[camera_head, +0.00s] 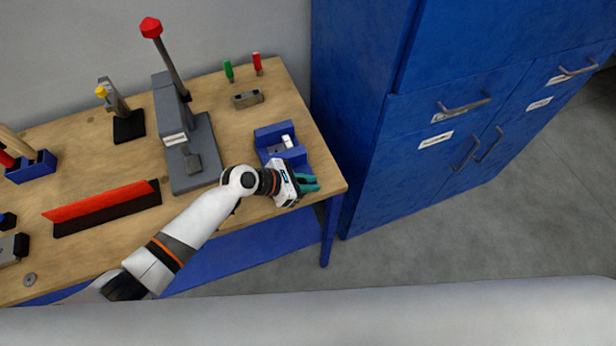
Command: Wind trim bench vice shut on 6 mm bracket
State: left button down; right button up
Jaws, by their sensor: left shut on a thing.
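The blue bench vice (272,132) stands near the right end of the wooden bench. A small pale piece (287,141) shows at its jaws; I cannot tell for sure that it is the bracket. My left gripper (308,184) is at the vice's front, by the bench's front right corner, with its teal fingers pointing right. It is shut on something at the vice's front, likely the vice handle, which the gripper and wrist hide. My right gripper is not in view.
A grey lever press (188,150) with a red knob stands left of the vice. A red bar (101,202) lies further left. Tall blue cabinets (450,130) stand close at the right.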

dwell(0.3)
pick_arm(q)
jog(key=c, duration=1.3)
grip_release()
jog(key=b+v, duration=0.1)
jog(key=v, duration=1.1)
